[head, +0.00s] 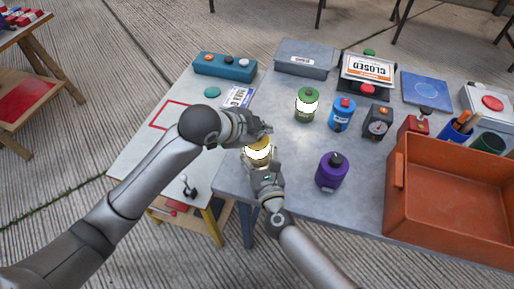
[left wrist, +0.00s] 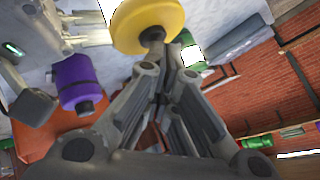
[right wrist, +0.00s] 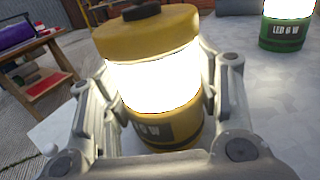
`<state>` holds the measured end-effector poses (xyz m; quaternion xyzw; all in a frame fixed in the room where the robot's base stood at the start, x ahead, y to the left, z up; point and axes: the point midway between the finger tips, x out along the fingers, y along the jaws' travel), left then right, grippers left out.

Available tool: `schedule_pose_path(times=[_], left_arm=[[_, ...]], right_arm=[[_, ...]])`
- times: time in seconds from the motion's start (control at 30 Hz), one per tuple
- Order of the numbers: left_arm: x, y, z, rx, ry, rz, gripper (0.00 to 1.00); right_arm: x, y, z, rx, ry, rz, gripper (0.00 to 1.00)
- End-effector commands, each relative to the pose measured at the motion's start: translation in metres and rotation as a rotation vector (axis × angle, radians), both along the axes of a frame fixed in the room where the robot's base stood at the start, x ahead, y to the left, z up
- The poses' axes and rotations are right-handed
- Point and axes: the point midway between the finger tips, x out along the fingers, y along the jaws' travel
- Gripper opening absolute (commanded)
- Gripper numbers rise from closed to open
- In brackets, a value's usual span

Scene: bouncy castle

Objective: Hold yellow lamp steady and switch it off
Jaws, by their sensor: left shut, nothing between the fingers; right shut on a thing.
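The yellow lamp (head: 257,155) stands near the front edge of the grey table, its middle band glowing white. My right gripper (head: 262,163) is shut around the lamp; in the right wrist view the fingers press on both sides of its body (right wrist: 155,85). A dark knob (right wrist: 141,11) sits on its yellow top. My left gripper (head: 264,129) is shut and empty, just above the lamp top. In the left wrist view its fingertips are at or very near the dark knob (left wrist: 152,34); I cannot tell whether they touch.
A green lit lamp (head: 306,104), a blue lamp (head: 341,114) and a purple lamp (head: 332,171) stand to the right. An orange bin (head: 398,203) is at the far right. A teal box (head: 225,65) and a grey box (head: 305,57) are behind.

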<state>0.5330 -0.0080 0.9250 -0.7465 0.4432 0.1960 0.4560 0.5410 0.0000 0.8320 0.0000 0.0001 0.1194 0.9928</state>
Motion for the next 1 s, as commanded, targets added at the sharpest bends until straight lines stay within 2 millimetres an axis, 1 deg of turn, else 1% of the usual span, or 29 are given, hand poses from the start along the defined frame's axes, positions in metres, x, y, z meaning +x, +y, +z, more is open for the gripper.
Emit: schedule_pose_path(times=[0.37,0.63,0.9,1.0], left_arm=[[0.0,0.0,-0.001,0.001,0.001,0.0,0.0],[0.0,0.0,0.009,0.0,-0.002,-0.001,0.0],[0.0,0.0,0.009,0.0,0.0,0.0,0.0],[0.0,0.0,0.013,0.0,-0.001,0.0,0.0]], right_arm=[[0.0,0.0,0.0,0.0,0.0,0.0,0.21],[0.0,0.0,0.0,0.0,0.0,0.0,0.21],[0.0,0.0,0.0,0.0,0.0,0.0,0.21],[0.0,0.0,0.0,0.0,-0.001,0.0,0.21]])
